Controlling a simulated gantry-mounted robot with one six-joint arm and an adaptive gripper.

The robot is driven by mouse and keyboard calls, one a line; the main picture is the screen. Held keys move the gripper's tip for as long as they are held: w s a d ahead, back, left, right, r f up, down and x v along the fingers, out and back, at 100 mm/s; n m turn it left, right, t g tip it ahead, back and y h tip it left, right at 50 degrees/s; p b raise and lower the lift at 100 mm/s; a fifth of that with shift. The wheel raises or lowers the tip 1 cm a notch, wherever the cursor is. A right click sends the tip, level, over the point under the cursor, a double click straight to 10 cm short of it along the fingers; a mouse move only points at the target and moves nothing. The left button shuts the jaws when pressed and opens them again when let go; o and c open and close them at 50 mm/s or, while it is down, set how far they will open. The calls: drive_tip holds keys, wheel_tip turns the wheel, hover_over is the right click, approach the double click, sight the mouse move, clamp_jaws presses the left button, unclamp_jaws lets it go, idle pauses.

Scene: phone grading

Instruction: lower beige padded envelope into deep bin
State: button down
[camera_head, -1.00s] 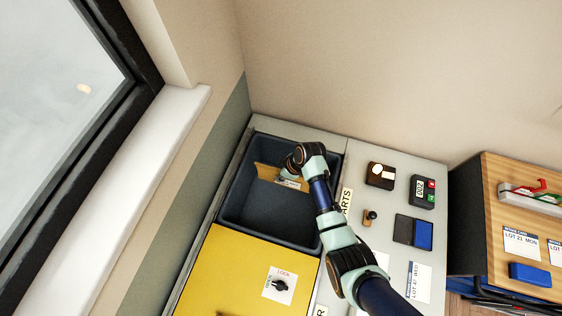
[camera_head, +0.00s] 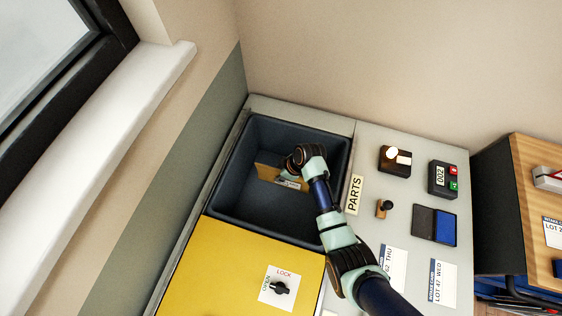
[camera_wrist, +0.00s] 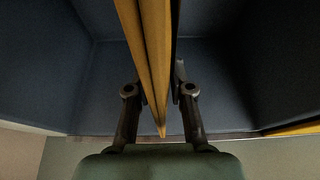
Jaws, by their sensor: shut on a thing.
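The beige padded envelope (camera_head: 266,171) shows as a tan strip inside the dark blue-grey deep bin (camera_head: 240,203) in the head view. In the wrist view the envelope (camera_wrist: 156,60) stands edge-on between the two fingers, with the bin's walls and floor (camera_wrist: 215,75) around it. My gripper (camera_wrist: 158,92) is shut on the envelope. In the head view my gripper (camera_head: 290,178) is over the bin and hides part of the envelope. I cannot tell whether the envelope touches the bin floor.
A yellow lid panel (camera_head: 232,265) with a lock knob (camera_head: 280,288) adjoins the bin in front. A PARTS label (camera_head: 354,194), a stamp (camera_head: 384,208), a blue ink pad (camera_head: 445,228) and a counter box (camera_head: 442,178) lie to the right. The wall stands close behind.

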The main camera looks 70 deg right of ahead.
wheel_tip(320, 180, down, 12)
drive_tip(key=b, duration=0.9)
drive_tip(key=shift+f+b, duration=0.2)
drive_tip(key=shift+b, duration=0.2)
drive_tip(key=c, duration=0.9)
unclamp_jaws()
drive_tip(key=shift+c, duration=0.2)
drive_tip(key=v, duration=1.2)
